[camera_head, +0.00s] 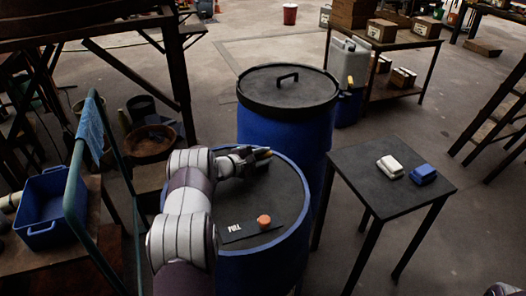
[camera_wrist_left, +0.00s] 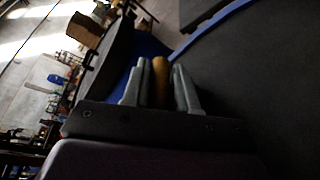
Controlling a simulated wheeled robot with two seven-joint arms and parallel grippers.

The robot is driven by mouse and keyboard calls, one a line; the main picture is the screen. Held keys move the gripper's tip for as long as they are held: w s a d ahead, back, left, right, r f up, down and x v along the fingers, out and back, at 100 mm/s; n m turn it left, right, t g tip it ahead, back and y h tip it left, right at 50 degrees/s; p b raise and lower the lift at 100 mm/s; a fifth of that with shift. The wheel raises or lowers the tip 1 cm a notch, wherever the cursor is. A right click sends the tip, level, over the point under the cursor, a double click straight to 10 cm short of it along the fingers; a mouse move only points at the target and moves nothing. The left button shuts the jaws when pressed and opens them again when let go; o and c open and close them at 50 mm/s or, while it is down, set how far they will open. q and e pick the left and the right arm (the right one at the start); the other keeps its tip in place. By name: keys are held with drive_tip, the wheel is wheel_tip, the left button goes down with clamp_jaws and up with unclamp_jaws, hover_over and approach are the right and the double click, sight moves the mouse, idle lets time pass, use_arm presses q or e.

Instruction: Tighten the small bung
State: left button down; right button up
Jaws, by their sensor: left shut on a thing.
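An open-handed view of the near blue drum (camera_head: 303,196) shows its dark lid with a blue rim. An orange bung (camera_head: 264,221) sits on the front of the lid, on a dark strip with white lettering. My left gripper (camera_head: 264,153) is at the far side of the same lid. In the left wrist view, my left gripper (camera_wrist_left: 161,82) is shut on a small yellow-brown bung (camera_wrist_left: 161,75), which stands between the two grey fingers. The fingers hide its lower part, so I cannot tell how it is seated.
A second blue drum (camera_head: 248,128) with a black handled lid (camera_head: 300,90) stands just behind. A dark table (camera_head: 385,195) to the right carries a white block (camera_head: 389,167) and a blue block (camera_head: 423,174). A green rail (camera_head: 76,200) and a blue bin (camera_head: 45,210) are at the left.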

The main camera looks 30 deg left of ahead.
sight(266, 153)
idle(0.4)
use_arm(q)
drive_tip(key=c, duration=1)
unclamp_jaws()
drive_tip(key=shift+w, duration=0.1)
drive_tip(key=shift+o, duration=0.2)
drive_tip(key=r, duration=0.4)
drive_tip(key=shift+w+d+r+p, duration=0.2)
drive_tip(key=shift+d+r+p, duration=0.1)
drive_tip(key=shift+d, duration=0.05)
drive_tip(key=d+r, duration=0.6)
drive_tip(key=d, duration=0.5)
drive_tip(key=shift+s+r+p, duration=0.2)
drive_tip(key=shift+p, duration=0.1)
drive_tip(key=shift+f, duration=0.1)
